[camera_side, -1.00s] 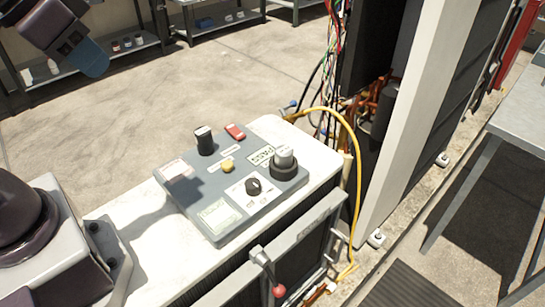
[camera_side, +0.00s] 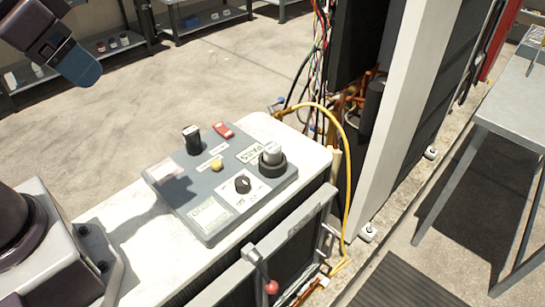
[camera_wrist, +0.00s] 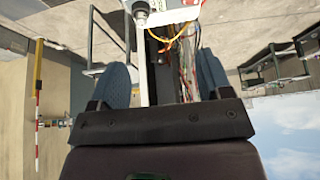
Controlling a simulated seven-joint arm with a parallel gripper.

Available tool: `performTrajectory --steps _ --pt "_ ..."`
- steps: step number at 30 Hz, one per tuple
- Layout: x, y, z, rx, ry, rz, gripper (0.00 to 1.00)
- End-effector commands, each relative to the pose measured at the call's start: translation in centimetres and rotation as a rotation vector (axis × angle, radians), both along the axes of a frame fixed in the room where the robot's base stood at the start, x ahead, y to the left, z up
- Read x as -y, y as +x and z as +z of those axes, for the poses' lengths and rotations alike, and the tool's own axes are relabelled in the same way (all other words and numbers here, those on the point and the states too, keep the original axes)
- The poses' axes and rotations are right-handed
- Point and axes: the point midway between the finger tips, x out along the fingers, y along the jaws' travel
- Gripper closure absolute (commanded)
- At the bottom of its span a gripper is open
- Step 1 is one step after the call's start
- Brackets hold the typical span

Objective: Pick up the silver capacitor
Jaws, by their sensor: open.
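The silver capacitor (camera_side: 272,152) is a short silver cylinder standing upright in a black round holder (camera_side: 271,166) at the right of the grey panel. In the wrist view a small silver and dark round part (camera_wrist: 140,9), probably the capacitor in its holder, shows at the top edge. My gripper (camera_side: 80,68) has blue fingers and hangs at the upper left of the side view, well away from the panel. In the wrist view my gripper (camera_wrist: 163,70) is open, with its two fingers wide apart and nothing between them.
The grey panel (camera_side: 205,223) lies on a pale ledge. It carries a black capacitor-like cylinder (camera_side: 192,140), a red block (camera_side: 223,130), a yellow button (camera_side: 216,165) and a black knob (camera_side: 242,184). A yellow hose (camera_side: 346,180) and an open cabinet with wires stand close to the right.

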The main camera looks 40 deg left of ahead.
Motion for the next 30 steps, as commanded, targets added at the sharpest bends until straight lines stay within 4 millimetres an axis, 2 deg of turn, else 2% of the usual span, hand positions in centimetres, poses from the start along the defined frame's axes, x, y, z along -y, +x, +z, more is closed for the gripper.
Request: performTrajectory --steps 7,11,13,17,23,30 --pt "0.1 0.0 -0.1 -0.007 0.0 -0.002 0.29" --pt "0.3 0.6 -1.6 -0.085 0.002 -0.012 0.29" --pt "0.5 1.7 -2.3 -0.141 0.007 -0.024 0.29" --pt "1.2 5.1 -3.3 -0.244 0.031 -0.077 0.29" --pt "2.8 11.4 -5.8 -0.371 0.108 -0.314 0.29" --pt "5.4 19.1 -11.3 -0.474 0.198 -0.746 0.29"
